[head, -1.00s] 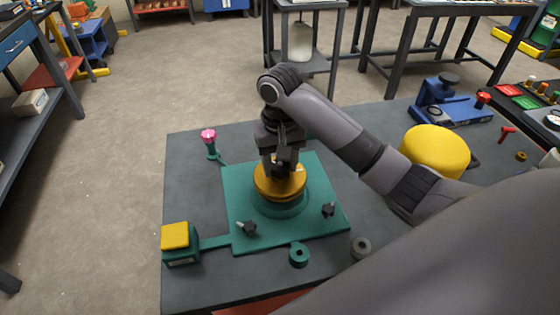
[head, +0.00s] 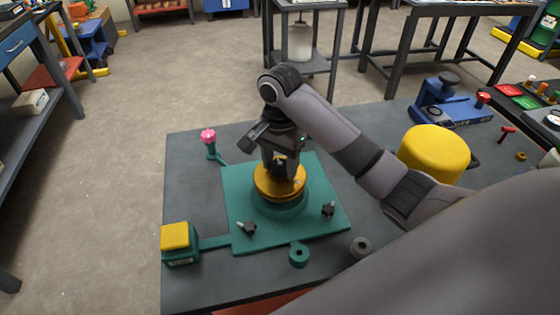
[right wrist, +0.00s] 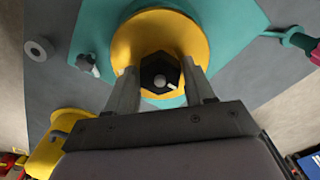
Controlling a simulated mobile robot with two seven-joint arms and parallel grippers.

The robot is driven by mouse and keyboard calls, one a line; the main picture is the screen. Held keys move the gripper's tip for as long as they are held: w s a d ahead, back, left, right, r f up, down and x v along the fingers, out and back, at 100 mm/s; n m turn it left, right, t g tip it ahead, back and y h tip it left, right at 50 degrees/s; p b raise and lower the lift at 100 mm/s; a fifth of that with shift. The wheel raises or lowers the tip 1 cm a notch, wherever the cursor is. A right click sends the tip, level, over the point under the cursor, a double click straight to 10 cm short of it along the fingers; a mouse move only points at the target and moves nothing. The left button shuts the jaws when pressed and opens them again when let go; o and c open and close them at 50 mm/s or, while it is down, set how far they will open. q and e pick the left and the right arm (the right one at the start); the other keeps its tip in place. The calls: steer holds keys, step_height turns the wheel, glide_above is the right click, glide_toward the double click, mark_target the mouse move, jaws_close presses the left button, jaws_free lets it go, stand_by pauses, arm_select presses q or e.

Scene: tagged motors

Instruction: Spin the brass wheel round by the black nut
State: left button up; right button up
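The brass wheel (head: 278,188) is a round yellow disc on a round green base, fixed to a green plate (head: 240,210). It also shows in the right wrist view (right wrist: 125,45). The black nut (right wrist: 160,73) stands at the wheel's middle, six-sided with a grey centre and a pale mark. My right gripper (head: 279,172) points down over the wheel. In the right wrist view its two fingers (right wrist: 160,80) lie on opposite sides of the nut and appear closed against it. In the head view the gripper largely hides the nut. My left gripper is not in view.
Two black clamp knobs (head: 247,228) (head: 329,209) sit on the plate. A yellow-topped green box (head: 176,240) is at the left, a pink knob (head: 208,136) behind it. A yellow cylinder (head: 434,152) and grey ring (head: 361,246) lie to the right.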

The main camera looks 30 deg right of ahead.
steer(key=o, duration=0.4)
steer(key=shift+o, duration=0.2)
steer(key=n, duration=0.3)
steer(key=shift+n, duration=0.3)
steer(key=n, duration=0.3)
steer(key=shift+n, duration=0.3)
steer(key=n, duration=0.3)
steer(key=shift+n, duration=0.3)
steer(key=n, duration=0.4)
